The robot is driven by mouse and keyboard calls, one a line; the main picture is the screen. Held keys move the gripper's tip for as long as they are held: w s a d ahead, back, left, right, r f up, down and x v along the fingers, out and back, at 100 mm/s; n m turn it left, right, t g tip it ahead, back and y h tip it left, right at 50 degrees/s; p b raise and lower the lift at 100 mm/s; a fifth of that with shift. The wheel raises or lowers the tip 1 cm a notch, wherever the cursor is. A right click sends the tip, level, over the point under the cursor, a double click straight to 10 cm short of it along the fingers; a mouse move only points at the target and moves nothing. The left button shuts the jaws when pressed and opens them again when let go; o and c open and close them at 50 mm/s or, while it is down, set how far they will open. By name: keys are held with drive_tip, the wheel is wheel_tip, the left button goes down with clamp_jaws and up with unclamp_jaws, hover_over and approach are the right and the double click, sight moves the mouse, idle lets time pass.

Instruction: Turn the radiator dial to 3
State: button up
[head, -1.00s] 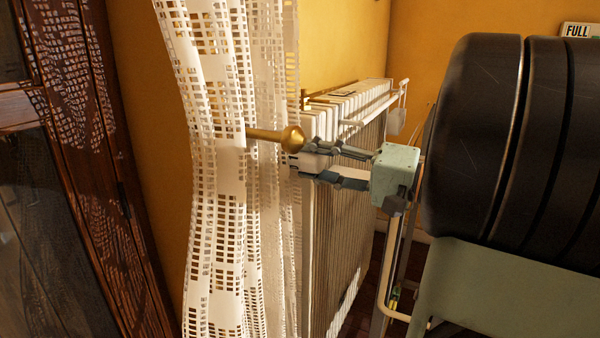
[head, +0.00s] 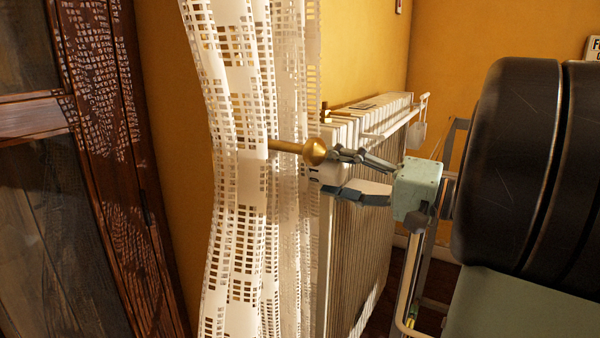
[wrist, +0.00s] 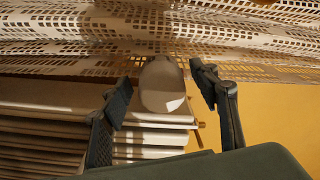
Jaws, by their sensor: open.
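The white radiator dial (head: 319,173) sits at the near end of the white radiator (head: 362,215), just below a brass knob. Dark marks, seemingly digits, show on its side, but I cannot tell the setting. My gripper (head: 331,172) reaches in from the right with its jaws open, one finger above the dial and one below. In the wrist view the dial (wrist: 160,88) is a pale rounded shape between the open fingers (wrist: 161,78). There are visible gaps on both sides there, and its number marks cannot be read.
A lace curtain (head: 245,200) hangs just left of the dial. A brass curtain holdback (head: 314,151) ends very near my upper finger. A dark wooden wardrobe (head: 105,150) stands at the left. A white container (head: 417,135) hangs at the radiator's far end.

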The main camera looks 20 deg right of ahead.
drive_tip(key=v, duration=1.2)
